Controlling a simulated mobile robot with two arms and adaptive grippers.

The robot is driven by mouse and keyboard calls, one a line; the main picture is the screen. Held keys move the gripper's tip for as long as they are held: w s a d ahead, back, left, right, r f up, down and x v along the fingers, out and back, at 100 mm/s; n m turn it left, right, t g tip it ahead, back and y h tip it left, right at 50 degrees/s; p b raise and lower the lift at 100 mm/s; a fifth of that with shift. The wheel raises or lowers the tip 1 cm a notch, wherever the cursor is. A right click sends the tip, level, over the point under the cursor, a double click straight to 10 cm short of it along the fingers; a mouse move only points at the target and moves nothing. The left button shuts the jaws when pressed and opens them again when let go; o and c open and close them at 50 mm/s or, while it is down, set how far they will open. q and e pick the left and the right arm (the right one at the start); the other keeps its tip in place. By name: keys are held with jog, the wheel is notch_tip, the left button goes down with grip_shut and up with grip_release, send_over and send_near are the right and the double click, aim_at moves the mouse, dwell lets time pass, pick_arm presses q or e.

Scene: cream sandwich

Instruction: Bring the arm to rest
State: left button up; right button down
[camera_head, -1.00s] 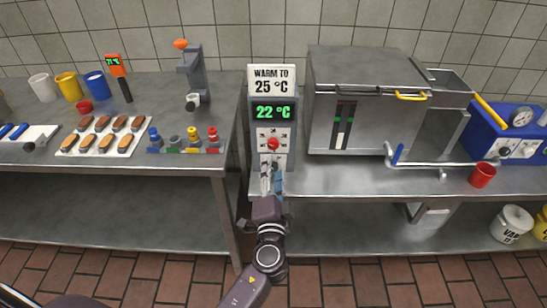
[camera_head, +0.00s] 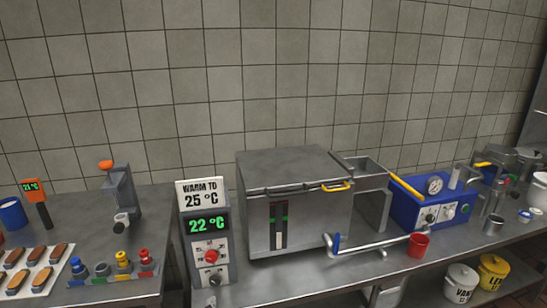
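Neither of my arms nor grippers shows in the head view now. The temperature controller (camera_head: 208,237) stands on the counter left of the steel machine. Its upper sign reads "WARM TO 25 °C" and its green display reads "22 °C". A red knob (camera_head: 211,256) sits on its front, with a dark knob below.
A steel machine (camera_head: 296,208) with a yellow handle fills the middle counter. A blue box with a gauge (camera_head: 430,212) and a red cup (camera_head: 418,245) stand to its right. A tray of eclair-like pastries (camera_head: 50,282) is at left. Labelled buckets (camera_head: 461,283) sit below at right.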

pick_arm(q)
jog(key=s+f+n+g+h, duration=0.1)
jog(key=s+f+g, duration=0.35)
jog(key=f, duration=0.75)
jog(key=s+a+f+g+h, duration=0.1)
jog(key=s+f, duration=0.7)
jog(key=f, duration=0.3)
jog(key=s+f+n+g+h, duration=0.1)
jog(key=s+f+g, duration=0.35)
jog(key=f, duration=0.75)
jog(key=s+a+f+n+g, duration=0.1)
jog(key=s+f, duration=0.3)
jog(key=s, duration=0.6)
jog(key=s+a+f+n+g, duration=0.2)
jog(key=s+f, duration=0.3)
jog(key=s, duration=0.6)
jog(key=s+a+f+n+g+h, duration=0.1)
jog(key=s+a+f+n+g, duration=0.1)
jog(key=s, duration=0.8)
notch_tip(320, 180, down, 2)
jog(key=shift+s+a+f, duration=0.15)
jog(key=shift+a+f, duration=0.1)
jog(key=shift+a, duration=0.55)
